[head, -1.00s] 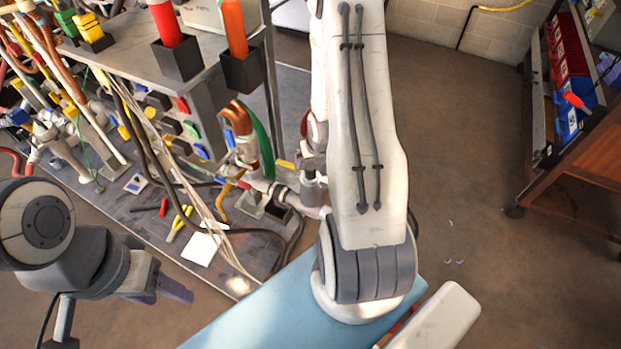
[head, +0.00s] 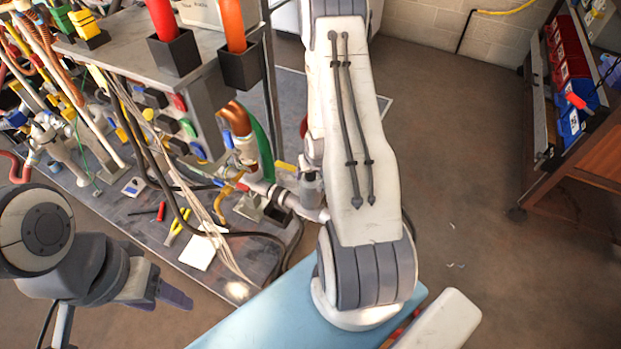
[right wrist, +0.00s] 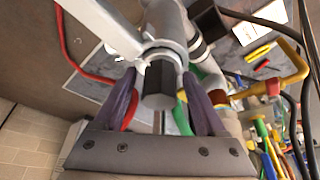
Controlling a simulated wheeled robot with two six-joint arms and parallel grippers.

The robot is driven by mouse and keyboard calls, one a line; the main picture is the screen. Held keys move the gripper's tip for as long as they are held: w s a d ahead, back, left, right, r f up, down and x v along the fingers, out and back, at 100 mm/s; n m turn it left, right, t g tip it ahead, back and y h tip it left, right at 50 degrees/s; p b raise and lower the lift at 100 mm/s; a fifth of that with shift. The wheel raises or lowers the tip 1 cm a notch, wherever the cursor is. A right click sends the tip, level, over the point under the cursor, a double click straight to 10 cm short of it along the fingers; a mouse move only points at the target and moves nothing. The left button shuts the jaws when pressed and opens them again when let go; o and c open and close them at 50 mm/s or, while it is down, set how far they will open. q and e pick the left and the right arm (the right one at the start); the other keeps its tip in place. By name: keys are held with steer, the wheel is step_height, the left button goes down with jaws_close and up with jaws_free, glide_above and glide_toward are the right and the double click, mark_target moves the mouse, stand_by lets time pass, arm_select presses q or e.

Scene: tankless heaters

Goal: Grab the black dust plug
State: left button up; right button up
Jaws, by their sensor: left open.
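In the right wrist view the black dust plug (right wrist: 159,80) is a dark faceted cap with a grey round end, at the end of a pale metal pipe fitting (right wrist: 165,22). My right gripper (right wrist: 159,82) has its two purple fingers spread on either side of the plug, with a narrow gap showing on each side. In the head view my right arm hides the plug and that gripper. My left gripper (head: 174,293) is open and empty at the lower left, in front of the bench and away from the plug.
The grey workbench (head: 140,205) holds pipes, hoses, tools and a white card (head: 197,252). A blue surface (head: 270,322) lies beneath my right arm. A shelf cart (head: 575,150) with red and blue bins stands at right. Floor between is open.

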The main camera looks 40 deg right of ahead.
jaws_close()
